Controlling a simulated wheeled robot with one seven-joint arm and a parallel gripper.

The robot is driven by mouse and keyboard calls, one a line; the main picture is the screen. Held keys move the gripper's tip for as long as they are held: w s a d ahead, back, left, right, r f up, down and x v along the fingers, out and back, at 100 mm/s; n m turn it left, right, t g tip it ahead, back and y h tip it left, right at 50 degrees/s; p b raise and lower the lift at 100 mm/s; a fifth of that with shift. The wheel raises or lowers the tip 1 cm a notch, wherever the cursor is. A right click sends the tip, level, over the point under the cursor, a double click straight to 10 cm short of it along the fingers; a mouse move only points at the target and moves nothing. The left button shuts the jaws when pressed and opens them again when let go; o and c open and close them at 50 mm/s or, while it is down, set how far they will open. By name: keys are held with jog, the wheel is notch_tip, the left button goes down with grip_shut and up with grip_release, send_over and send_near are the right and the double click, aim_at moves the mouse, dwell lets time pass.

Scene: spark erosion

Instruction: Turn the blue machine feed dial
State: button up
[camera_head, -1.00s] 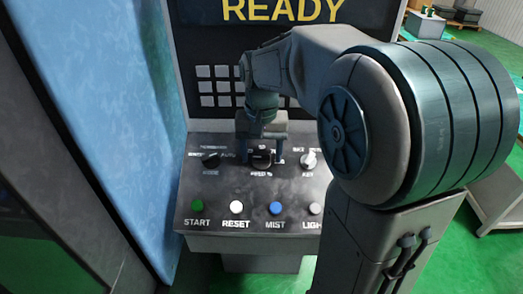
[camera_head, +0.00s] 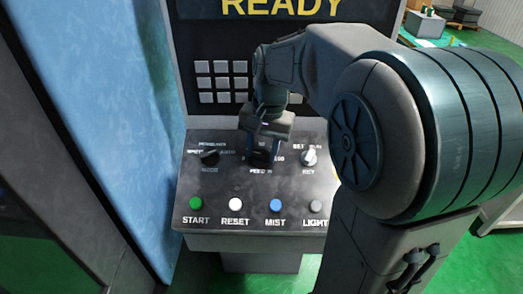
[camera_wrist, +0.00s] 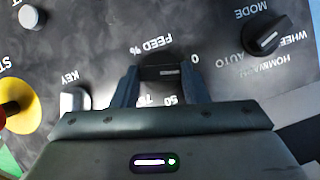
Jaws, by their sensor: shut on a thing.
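The feed dial (camera_head: 261,159) is a dark knob on the sloped black control panel (camera_head: 240,188), between the mode knob and the key switch. My gripper (camera_head: 262,155) reaches down over it and hides part of it. In the wrist view the dial (camera_wrist: 160,72) sits between the two fingers of my gripper (camera_wrist: 161,78), one on each side, under the upside-down "FEED %" label. The gripper is shut on the dial. Part of the dial's scale is hidden, so its setting cannot be read.
The black mode knob (camera_head: 209,157) is left of the dial and the silver key switch (camera_head: 309,157) right. Green start (camera_head: 196,203), white reset (camera_head: 235,204), blue mist (camera_head: 275,205) and grey light (camera_head: 315,206) buttons line the front. A yellow-red button (camera_wrist: 14,103) shows in the wrist view.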

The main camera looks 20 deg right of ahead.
jog(key=m+t+y+b, duration=0.1)
jog(key=m, duration=0.2)
jog(key=shift+s+d+f, duration=0.1)
jog(key=shift+d, duration=0.05)
jog(key=m+t+y+b, duration=0.1)
jog(key=m+b, duration=0.1)
jog(key=m, duration=0.1)
jog(key=shift+s+m, duration=0.1)
jog(key=shift+m, duration=0.3)
jog(key=m+t+b, duration=0.1)
jog(key=m, duration=0.2)
jog(key=shift+s+t+y, duration=0.15)
jog(key=shift+t+y, duration=0.15)
jog(key=shift+t, duration=0.1)
jog(key=shift+s+m+t+b, duration=0.1)
jog(key=shift+m+t+b, duration=0.45)
jog(key=shift+m, duration=1.45)
jog(key=shift+t, duration=0.25)
jog(key=o, duration=1)
jog(key=v, duration=1.3)
jog(key=shift+s+d+r, duration=0.1)
jog(key=shift+s+r, duration=0.15)
jog(key=shift+r, duration=0.05)
